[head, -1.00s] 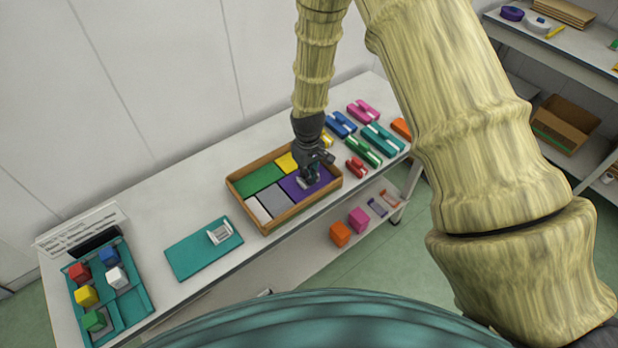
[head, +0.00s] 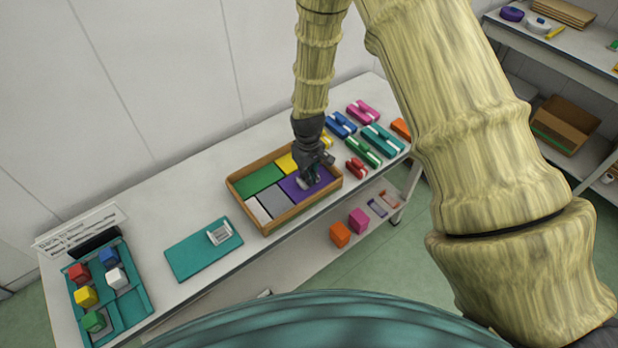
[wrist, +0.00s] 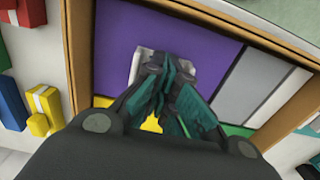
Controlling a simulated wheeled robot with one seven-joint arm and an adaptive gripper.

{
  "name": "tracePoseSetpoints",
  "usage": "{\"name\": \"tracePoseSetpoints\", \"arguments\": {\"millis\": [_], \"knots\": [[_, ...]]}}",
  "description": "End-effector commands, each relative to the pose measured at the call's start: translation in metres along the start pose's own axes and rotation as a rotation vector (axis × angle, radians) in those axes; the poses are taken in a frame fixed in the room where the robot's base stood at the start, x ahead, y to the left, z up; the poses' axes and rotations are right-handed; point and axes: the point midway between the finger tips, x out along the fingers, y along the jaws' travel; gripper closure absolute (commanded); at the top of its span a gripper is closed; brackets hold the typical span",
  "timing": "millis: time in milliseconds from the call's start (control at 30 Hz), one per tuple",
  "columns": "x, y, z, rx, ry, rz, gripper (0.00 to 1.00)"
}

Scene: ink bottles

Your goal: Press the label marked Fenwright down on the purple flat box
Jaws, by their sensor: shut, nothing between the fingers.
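The purple flat box (head: 291,188) lies in a wooden tray (head: 265,229) with other flat boxes. It also shows in the wrist view (wrist: 115,45). A pale label (wrist: 146,57) lies on the purple box, mostly covered by my fingers; its print cannot be read. My gripper (head: 309,180) is shut, with nothing held, and points down over the label. In the wrist view the closed fingertips (wrist: 168,66) overlap the label's near part. Whether they touch it cannot be told for sure.
The tray also holds green (head: 257,180), yellow (head: 286,163), grey (head: 275,201) and white (head: 257,209) flat boxes. Several coloured boxes stand to its right. A teal board (head: 190,256) with a small white item and a teal tray of cubes (head: 136,302) are at left.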

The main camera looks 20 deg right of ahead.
Motion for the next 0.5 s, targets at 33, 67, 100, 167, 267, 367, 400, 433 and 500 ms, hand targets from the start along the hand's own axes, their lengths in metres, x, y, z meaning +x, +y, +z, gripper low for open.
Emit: {"name": "tracePoseSetpoints", "arguments": {"millis": [33, 67, 100, 167, 267, 367, 400, 433, 500], "knots": [[-0.005, 0.000, 0.000, 0.000, 0.001, 0.000, 1.00], [-0.006, 0.000, 0.000, 0.000, 0.001, 0.000, 1.00], [-0.009, 0.000, 0.000, 0.000, 0.001, 0.000, 1.00], [-0.013, 0.000, 0.000, 0.000, 0.001, 0.000, 1.00], [-0.019, 0.000, 0.000, 0.000, 0.001, 0.000, 1.00], [-0.025, 0.000, 0.000, 0.000, 0.001, 0.000, 1.00], [-0.028, 0.000, 0.000, 0.000, 0.001, 0.000, 1.00], [-0.029, 0.000, -0.001, 0.000, 0.001, 0.000, 1.00], [-0.034, 0.000, -0.001, 0.000, 0.001, 0.000, 1.00]]}}
